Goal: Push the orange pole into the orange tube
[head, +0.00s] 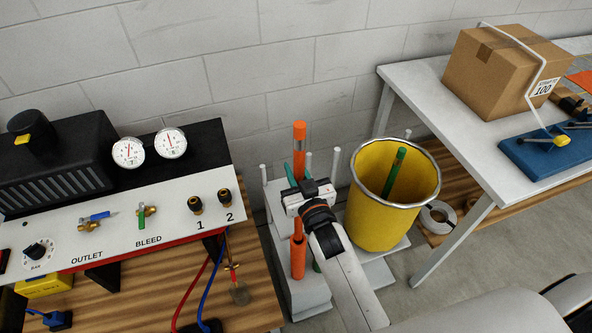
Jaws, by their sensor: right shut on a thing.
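The orange pole (299,141) stands upright, with its upper part showing above my right gripper (301,182). My right gripper is shut on the pole and hides its middle. Below the gripper, a narrower orange length, seemingly the pole's lower part, meets the top of the orange tube (298,261). The tube stands upright on a pale rack (308,297). I cannot tell how deep the pole sits in the tube. My left gripper is not in view.
A yellow bin (373,222) with a green pole (394,172) stands close right of my right gripper. A control panel (130,225) with gauges and hoses is at left. A white table (450,110) with a cardboard box (505,70) is at right.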

